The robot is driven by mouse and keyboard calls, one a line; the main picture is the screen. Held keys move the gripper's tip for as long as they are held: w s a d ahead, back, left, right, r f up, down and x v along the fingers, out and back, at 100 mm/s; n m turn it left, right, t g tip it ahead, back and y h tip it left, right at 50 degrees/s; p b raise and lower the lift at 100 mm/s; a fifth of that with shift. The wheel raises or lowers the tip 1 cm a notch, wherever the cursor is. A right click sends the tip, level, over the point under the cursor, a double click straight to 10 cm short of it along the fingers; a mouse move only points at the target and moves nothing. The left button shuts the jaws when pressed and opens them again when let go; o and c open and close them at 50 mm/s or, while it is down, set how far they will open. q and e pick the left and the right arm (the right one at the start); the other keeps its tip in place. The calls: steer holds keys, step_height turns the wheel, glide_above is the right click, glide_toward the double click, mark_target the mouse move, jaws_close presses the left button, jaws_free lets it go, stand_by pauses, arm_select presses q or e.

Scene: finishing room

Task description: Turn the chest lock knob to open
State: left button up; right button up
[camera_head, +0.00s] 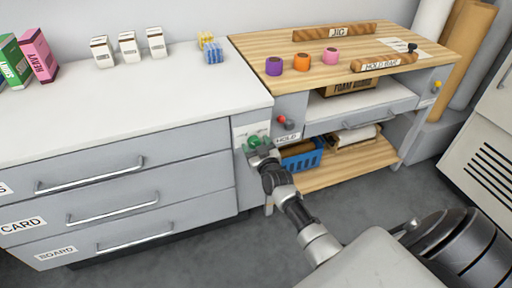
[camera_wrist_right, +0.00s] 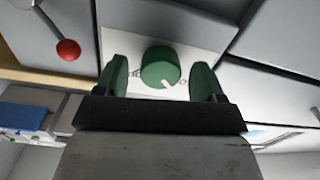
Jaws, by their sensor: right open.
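The green lock knob (camera_head: 253,141) sits on a pale plate (camera_head: 240,133) on the front of the drawer chest, near its right end. In the right wrist view the round green knob (camera_wrist_right: 160,66) has a white pointer mark at its lower edge. My right gripper (camera_head: 261,150) is at the plate and partly covers the knob in the head view. In the wrist view the right gripper's (camera_wrist_right: 160,78) two green fingers stand apart, one on each side of the knob, with gaps visible. My left gripper is not in view.
A red ball-ended lever (camera_wrist_right: 68,49) is close beside the plate. A blue crate (camera_head: 303,160) sits on the wooden bench's lower shelf. Drawer handles (camera_head: 112,205) stick out from the white-topped chest (camera_head: 150,80). Grey floor (camera_head: 385,220) is open in front of the bench.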

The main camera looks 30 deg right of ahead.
steer(key=c, duration=0.9)
